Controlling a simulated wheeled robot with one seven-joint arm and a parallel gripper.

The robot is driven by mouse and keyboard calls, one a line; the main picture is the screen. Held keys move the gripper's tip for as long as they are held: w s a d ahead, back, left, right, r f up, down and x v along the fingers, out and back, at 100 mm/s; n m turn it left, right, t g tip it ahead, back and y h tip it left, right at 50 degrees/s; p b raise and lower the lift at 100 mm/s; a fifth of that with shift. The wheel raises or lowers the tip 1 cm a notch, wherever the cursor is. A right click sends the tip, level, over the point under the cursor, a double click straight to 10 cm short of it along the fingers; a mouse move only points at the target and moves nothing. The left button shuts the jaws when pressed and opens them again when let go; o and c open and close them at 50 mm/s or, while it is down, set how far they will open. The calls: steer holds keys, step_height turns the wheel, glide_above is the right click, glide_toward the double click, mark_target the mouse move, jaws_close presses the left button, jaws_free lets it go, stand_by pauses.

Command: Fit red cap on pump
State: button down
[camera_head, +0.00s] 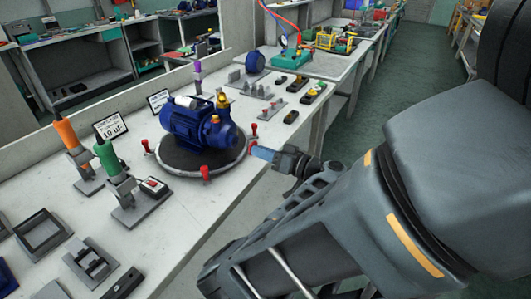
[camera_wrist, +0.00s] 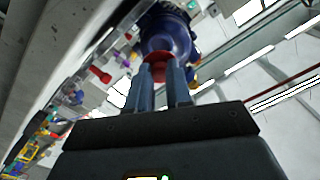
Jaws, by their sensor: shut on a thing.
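The blue pump (camera_head: 190,122) with brass-yellow fittings (camera_head: 214,120) sits on a round dark turntable (camera_head: 185,161) on the bench. My gripper (camera_head: 259,152) is to the right of the pump, above the bench edge, with its fingers pointing left at it. It is shut on the red cap (camera_wrist: 156,67), which shows between the fingertips in the wrist view. The fingers partly hide the cap. The pump (camera_wrist: 165,32) is just beyond the cap there; I cannot tell whether they touch.
Red clamps (camera_head: 205,172) stand around the turntable, one close to my gripper. Orange (camera_head: 66,134) and green (camera_head: 107,157) handled tools stand in holders at left. Small parts (camera_head: 270,108) lie behind the pump. The floor aisle right of the bench is clear.

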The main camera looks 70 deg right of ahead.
steer(key=shift+x, duration=1.9)
steer(key=shift+w+b, duration=0.25)
steer(key=shift+b, duration=0.2)
steer(key=shift+w+d, duration=0.15)
steer(key=shift+w, duration=0.2)
steer(key=shift+b, duration=0.75)
steer(key=shift+w+d+b, duration=0.1)
steer(key=shift+w+b, duration=0.2)
steer(key=shift+w, duration=0.1)
steer(key=c, duration=1)
jaws_free()
steer(key=shift+o, duration=0.2)
steer(key=shift+s, duration=0.1)
steer(key=shift+v, duration=2.9)
